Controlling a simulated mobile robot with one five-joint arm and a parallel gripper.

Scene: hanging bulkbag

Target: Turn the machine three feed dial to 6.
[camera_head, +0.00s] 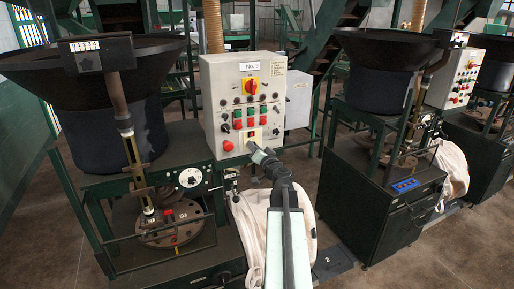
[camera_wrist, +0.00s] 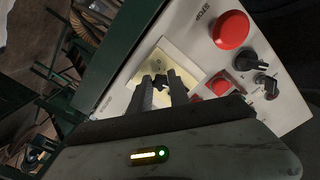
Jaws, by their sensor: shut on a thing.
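The grey control box (camera_head: 240,100) labelled "No. 3" stands centre in the head view. A dial (camera_wrist: 161,79) with a small dark knob sits on a pale yellow plate (camera_wrist: 184,64), which is low on the box front. My gripper (camera_wrist: 162,86) reaches it, with its two fingers on either side of the knob and shut on it. In the head view my gripper (camera_head: 257,153) covers much of the plate (camera_head: 250,135). The dial's pointer and numbers are too small or hidden to read.
A red stop button (camera_wrist: 231,29) and black selector knobs (camera_wrist: 247,61) are close to my gripper. A white bag (camera_head: 252,215) hangs below the box. Another machine (camera_head: 385,180) stands at right.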

